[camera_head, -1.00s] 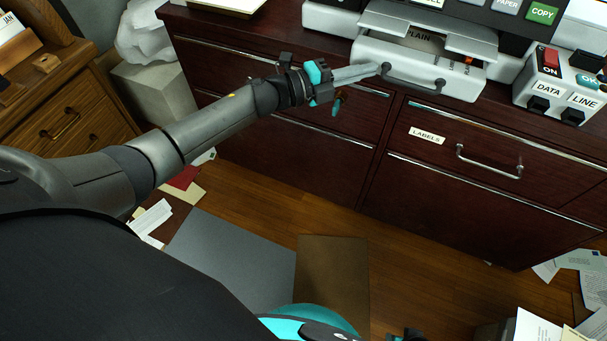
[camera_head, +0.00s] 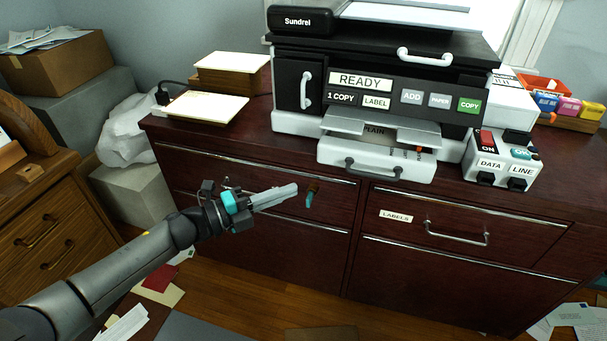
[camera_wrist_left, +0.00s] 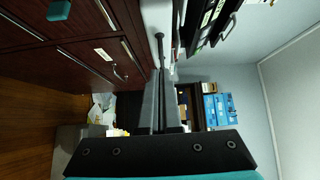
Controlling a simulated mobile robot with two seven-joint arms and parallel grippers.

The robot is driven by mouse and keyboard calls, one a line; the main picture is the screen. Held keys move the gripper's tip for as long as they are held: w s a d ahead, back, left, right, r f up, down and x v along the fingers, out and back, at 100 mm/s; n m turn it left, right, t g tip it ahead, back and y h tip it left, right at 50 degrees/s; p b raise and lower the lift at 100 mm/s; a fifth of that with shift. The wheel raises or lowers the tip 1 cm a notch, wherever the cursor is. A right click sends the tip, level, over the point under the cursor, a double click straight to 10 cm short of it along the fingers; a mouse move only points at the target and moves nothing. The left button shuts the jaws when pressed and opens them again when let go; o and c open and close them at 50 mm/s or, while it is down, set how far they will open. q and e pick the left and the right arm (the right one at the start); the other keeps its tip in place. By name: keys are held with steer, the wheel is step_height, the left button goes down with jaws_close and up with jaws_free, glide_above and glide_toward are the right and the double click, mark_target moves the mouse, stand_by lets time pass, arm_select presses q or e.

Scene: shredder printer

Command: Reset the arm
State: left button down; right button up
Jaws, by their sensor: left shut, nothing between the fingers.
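My left arm comes in from the lower left in the head view. Its gripper (camera_head: 292,189) is shut and empty, with its grey fingers together and pointing right. It is in front of the upper drawers of the dark wooden cabinet (camera_head: 290,235), below and left of the printer's paper tray (camera_head: 375,160). In the left wrist view, the closed fingers (camera_wrist_left: 158,100) extend from the dark gripper body. My right gripper is not in view.
The printer (camera_head: 390,90) reads READY. A switch box (camera_head: 500,165) stands to its right. A wooden drawer unit (camera_head: 45,235) is at left. Papers lie on the floor.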

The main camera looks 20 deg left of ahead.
arm_select(q)
steer(key=s+a+f+n+t+y+p, duration=0.1)
steer(key=a+f+n+y, duration=0.3)
steer(key=f+n, duration=0.3)
steer(key=s+a+f+n+y, duration=0.1)
steer(key=a+f+n+y, duration=0.35)
steer(key=f, duration=0.55)
steer(key=s+a+f+n+g+y, duration=0.1)
steer(key=s+f+n+g+y, duration=0.45)
steer(key=s+f, duration=0.8)
steer(key=s+d+f+n+g, duration=0.2)
steer(key=s+f, duration=0.4)
steer(key=s, duration=0.5)
steer(key=s+d+f+n+g+p, duration=0.1)
steer(key=s+f+n+g, duration=0.3)
steer(key=s, duration=0.7)
step_height(320, 180, down, 2)
steer(key=shift+s+d+f+n+h+p, duration=0.15)
steer(key=shift+d+n+h+p, duration=0.15)
steer(key=shift+d+n, duration=0.5)
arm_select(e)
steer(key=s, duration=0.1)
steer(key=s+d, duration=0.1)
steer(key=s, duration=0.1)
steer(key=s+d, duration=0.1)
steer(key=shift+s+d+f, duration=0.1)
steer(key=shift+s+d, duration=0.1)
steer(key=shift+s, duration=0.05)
